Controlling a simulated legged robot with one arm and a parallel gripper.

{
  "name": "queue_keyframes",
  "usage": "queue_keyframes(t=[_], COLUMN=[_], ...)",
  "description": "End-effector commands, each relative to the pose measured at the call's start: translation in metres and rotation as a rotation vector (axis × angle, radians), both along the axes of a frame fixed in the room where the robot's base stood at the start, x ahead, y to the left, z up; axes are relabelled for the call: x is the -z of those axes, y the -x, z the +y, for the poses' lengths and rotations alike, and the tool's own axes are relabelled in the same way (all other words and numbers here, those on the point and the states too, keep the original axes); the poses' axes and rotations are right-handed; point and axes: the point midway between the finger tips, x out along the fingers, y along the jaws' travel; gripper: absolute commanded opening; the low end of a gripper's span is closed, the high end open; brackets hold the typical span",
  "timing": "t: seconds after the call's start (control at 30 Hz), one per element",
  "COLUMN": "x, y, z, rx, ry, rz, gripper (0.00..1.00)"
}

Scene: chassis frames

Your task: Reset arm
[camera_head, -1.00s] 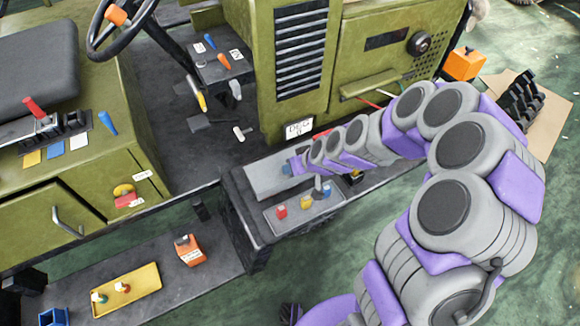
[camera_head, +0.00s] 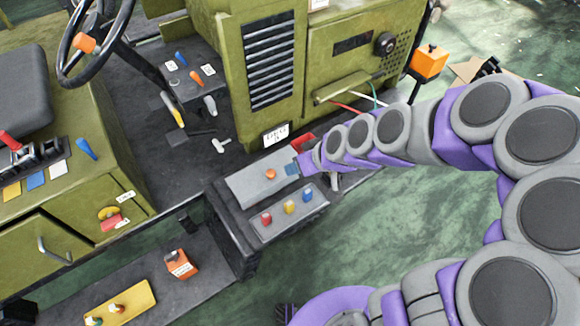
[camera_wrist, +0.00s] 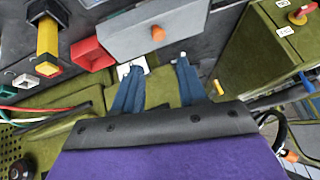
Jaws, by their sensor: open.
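My arm, grey and purple, reaches in from the right in the head view. My gripper (camera_head: 291,168) is over the grey box on the dark ledge, near its right end. In the wrist view my gripper (camera_wrist: 166,68) shows two blue fingers spread apart with nothing between them. The grey box lid (camera_head: 258,181) with an orange knob (camera_head: 270,174) lies just left of the gripper. In the wrist view the grey lid (camera_wrist: 140,32) is beyond the fingertips, with the orange knob (camera_wrist: 158,33) on it.
A panel with red, yellow and blue knobs (camera_head: 289,208) sits on the ledge. A red box (camera_head: 304,141) is behind the gripper. An orange box (camera_head: 429,60) stands at upper right, by red, white and green wires (camera_head: 350,107). Green floor is open at lower middle.

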Motion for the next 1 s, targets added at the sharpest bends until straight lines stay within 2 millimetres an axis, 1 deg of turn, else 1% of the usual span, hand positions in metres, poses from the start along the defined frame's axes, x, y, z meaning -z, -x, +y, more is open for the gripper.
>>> queue_keyframes(t=[0.1, 0.47, 0.67, 0.77, 0.87, 0.9, 0.97, 1.0], x=[-0.003, -0.002, -0.004, -0.008, -0.018, -0.021, -0.029, -0.033], y=[0.001, 0.001, 0.003, 0.015, 0.041, 0.056, 0.079, 0.095], z=[-0.003, 0.008, 0.002, -0.004, -0.015, -0.02, -0.029, -0.035], rx=[0.003, 0.001, 0.001, 0.001, 0.011, 0.018, 0.041, 0.063], ry=[-0.002, 0.008, 0.008, 0.025, 0.071, 0.097, 0.14, 0.172], rz=[0.0, -0.003, 0.004, 0.036, 0.103, 0.144, 0.204, 0.245], gripper=[0.41, 0.41, 0.41, 0.41, 0.41, 0.41, 0.41, 0.41])
